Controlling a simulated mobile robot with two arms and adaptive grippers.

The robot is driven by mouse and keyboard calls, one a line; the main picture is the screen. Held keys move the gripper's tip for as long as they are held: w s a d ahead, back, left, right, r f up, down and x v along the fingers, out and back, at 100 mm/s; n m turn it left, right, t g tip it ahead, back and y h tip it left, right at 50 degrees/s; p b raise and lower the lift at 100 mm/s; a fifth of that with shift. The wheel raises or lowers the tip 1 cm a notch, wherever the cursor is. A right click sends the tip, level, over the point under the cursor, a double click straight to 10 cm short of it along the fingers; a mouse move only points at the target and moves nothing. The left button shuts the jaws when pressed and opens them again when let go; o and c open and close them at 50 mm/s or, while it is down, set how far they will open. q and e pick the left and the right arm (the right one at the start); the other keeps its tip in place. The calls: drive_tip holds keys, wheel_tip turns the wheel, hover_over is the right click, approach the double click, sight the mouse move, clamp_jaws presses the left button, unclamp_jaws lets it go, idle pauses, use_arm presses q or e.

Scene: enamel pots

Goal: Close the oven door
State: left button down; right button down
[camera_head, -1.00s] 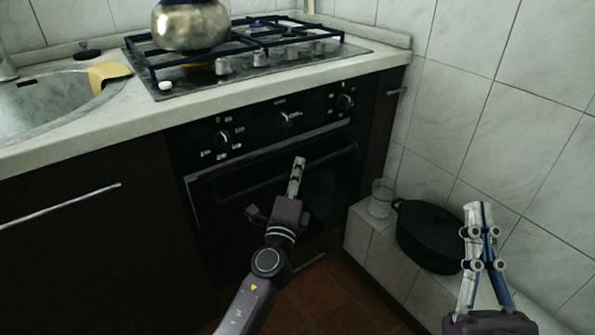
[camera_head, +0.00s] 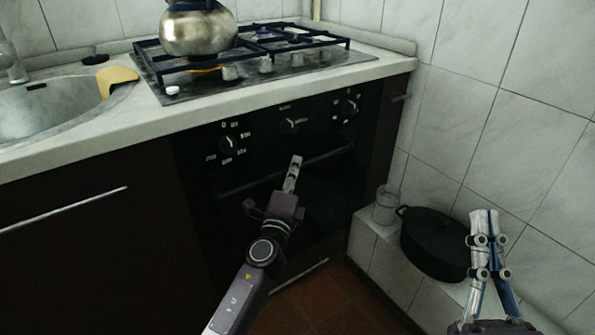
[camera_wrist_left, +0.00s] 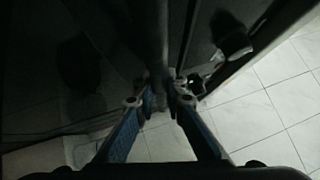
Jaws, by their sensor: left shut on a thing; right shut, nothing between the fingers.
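The black oven door (camera_head: 325,200) is below the knob panel and looks upright and flush, or nearly flush, with the oven front; I cannot tell if a thin gap is left. Its dark handle bar (camera_head: 232,187) runs across the top. My left gripper (camera_head: 294,164) is at the handle, shut on it near the middle. In the left wrist view the gripper (camera_wrist_left: 160,92) has its fingers closed at the dark bar (camera_wrist_left: 160,40). My right gripper (camera_head: 484,218) is shut and empty, raised at the lower right, away from the oven.
A metal kettle (camera_head: 198,30) stands on the gas hob (camera_head: 300,68) above the oven. A sink (camera_head: 50,110) is at the left. A black pot (camera_head: 432,245) and a glass jar (camera_head: 386,205) stand on the tiled ledge (camera_head: 385,262) right of the oven.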

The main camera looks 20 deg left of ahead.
use_arm(q)
drive_tip(key=c, duration=2)
unclamp_jaws()
drive_tip(key=shift+w+a, duration=0.1)
drive_tip(key=shift+a, duration=0.15)
drive_tip(key=v, duration=1.2)
